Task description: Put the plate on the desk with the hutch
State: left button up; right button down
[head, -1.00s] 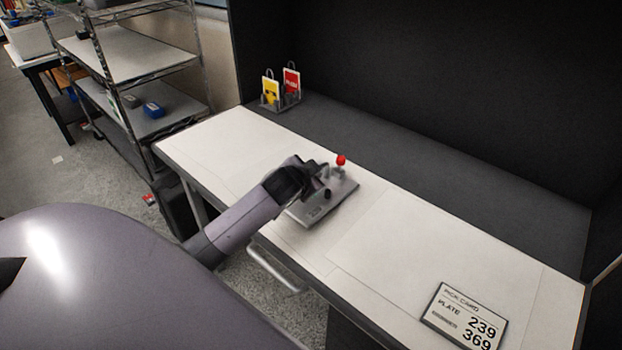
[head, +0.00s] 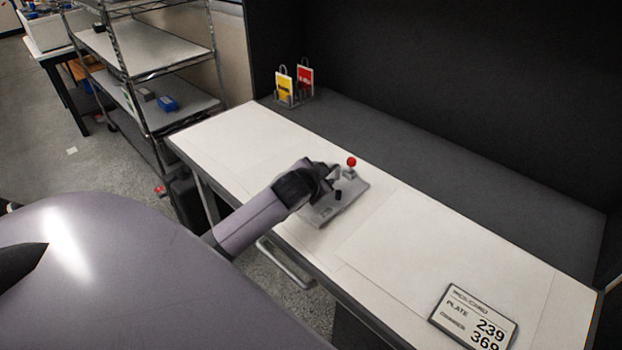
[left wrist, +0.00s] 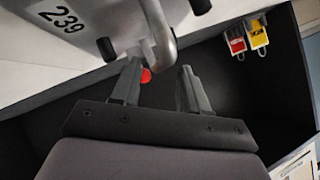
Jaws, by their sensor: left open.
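The plate (head: 347,203) is a flat grey piece with black knobs and a red ball on a short post. It appears to lie flat on the white top of the desk with the hutch (head: 420,240). In the left wrist view the plate (left wrist: 88,18) shows the number 239 and a bent metal handle. My left gripper (head: 334,172) is open and empty at the plate, over its far-left part. In the left wrist view its fingers (left wrist: 160,70) are apart, close to the handle but not around it. My right gripper is not in view.
A pick card (head: 474,318) reading PLATE, 239, 369 lies at the desk's right front. A rack with yellow and red cards (head: 294,84) stands at the back left. The dark hutch wall (head: 450,80) rises behind. A wire shelf (head: 150,60) stands to the left.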

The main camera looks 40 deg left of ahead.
pick_arm(q)
jog(key=p+v, duration=0.1)
jog(key=v, duration=0.9)
jog(key=shift+s+r, duration=0.2)
jog(key=shift+s, duration=0.1)
jog(key=shift+d, duration=0.1)
jog(key=s+d+f+n+g+h, duration=0.1)
jog(key=s+d+f+g, duration=0.25)
jog(key=s, duration=0.45)
jog(key=s+d+f+g+h, duration=0.2)
jog(key=s+d, duration=0.3)
jog(key=s, duration=0.3)
jog(key=s+d+f+n+g+h, duration=0.1)
jog(key=s+d+f+g, duration=0.15)
jog(key=s+d, duration=0.35)
jog(key=w+d+f+t+h, duration=0.1)
jog(key=w+f+t+h, duration=0.1)
jog(key=w+f+t, duration=0.3)
notch_tip(320, 180, down, 4)
jog(key=shift+d+f+m+t, duration=0.25)
jog(key=shift+m+t, duration=0.15)
jog(key=shift+t, duration=0.7)
